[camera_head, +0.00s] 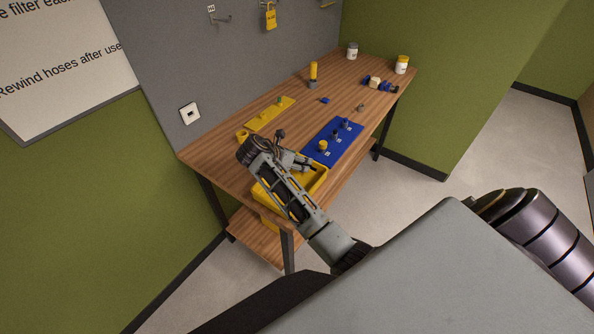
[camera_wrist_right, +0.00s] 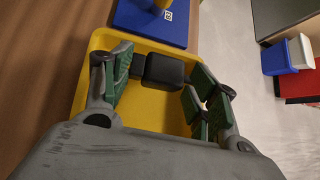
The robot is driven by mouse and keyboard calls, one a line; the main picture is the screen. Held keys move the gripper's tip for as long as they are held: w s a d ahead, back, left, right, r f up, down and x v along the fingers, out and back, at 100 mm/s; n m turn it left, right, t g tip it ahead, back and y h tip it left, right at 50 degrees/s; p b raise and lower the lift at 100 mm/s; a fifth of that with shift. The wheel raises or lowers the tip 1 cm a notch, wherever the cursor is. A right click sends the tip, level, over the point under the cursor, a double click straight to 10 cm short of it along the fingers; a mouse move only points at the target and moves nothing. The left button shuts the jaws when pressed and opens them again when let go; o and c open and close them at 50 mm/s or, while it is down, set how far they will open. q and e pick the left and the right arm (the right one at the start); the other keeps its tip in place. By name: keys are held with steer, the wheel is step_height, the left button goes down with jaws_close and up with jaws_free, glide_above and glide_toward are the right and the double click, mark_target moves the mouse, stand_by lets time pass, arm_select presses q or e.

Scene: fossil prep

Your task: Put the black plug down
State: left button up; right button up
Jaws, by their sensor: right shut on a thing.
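The black plug (camera_wrist_right: 163,70) is between the green-padded fingers of my right gripper (camera_head: 300,163) in the right wrist view. The gripper is shut on it. Behind the plug in that view is the inside of a yellow tray (camera_wrist_right: 88,68). The same tray (camera_head: 318,183) stands at the near end of the workbench in the head view, partly hidden by my right arm. I cannot make out the plug in the head view. My left gripper is not in view.
A blue board (camera_head: 343,150) with several upright pieces lies beyond the tray. A yellow board (camera_head: 262,121) lies near the wall. A yellow-topped cylinder (camera_head: 313,72), two jars (camera_head: 352,51) (camera_head: 402,65) and small blue parts stand farther back. Bare wood (camera_head: 222,146) shows at the left.

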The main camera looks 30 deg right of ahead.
steer(key=shift+f, duration=0.55)
steer(key=shift+f, duration=1.85)
steer(key=shift+f, duration=0.1)
steer(key=o, duration=1.3)
steer(key=b+v, duration=0.1)
steer(key=v, duration=1.1)
